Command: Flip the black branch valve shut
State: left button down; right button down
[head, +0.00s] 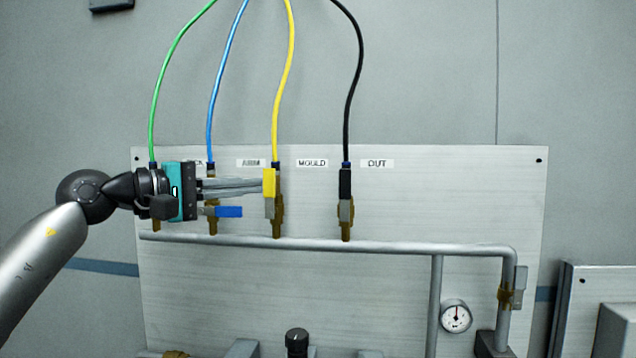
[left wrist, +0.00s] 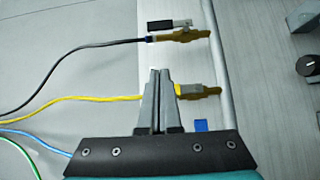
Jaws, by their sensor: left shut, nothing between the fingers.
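The black branch valve (head: 346,215) is fourth from the left on the panel, below the black hose. Its black handle (head: 345,183) stands upright, in line with the hose; in the left wrist view the handle (left wrist: 160,27) lies along the brass body (left wrist: 185,37). My left gripper (head: 262,186) is shut and empty, reaching in from the left with fingertips by the yellow handle (head: 269,182). In the left wrist view its fingers (left wrist: 160,72) overlap the yellow valve (left wrist: 200,91); I cannot tell if they touch. The black handle is apart from the fingertips. My right gripper is not in view.
The blue handle (head: 228,211) sticks out crosswise below my left fingers. The green valve is mostly hidden behind my gripper. The panel (head: 450,200) right of the black valve is clear.

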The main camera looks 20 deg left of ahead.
aim_at(345, 184)
pick_arm(q)
jog(key=s+d+p+x, duration=0.1)
jog(key=p+x, duration=0.4)
jog(key=x, duration=0.8)
jog(key=shift+s+d+p, duration=0.3)
jog(key=shift+s+d, duration=0.1)
jog(key=shift+d, duration=0.1)
jog(key=shift+f, duration=0.1)
jog(key=shift+d+r, duration=0.2)
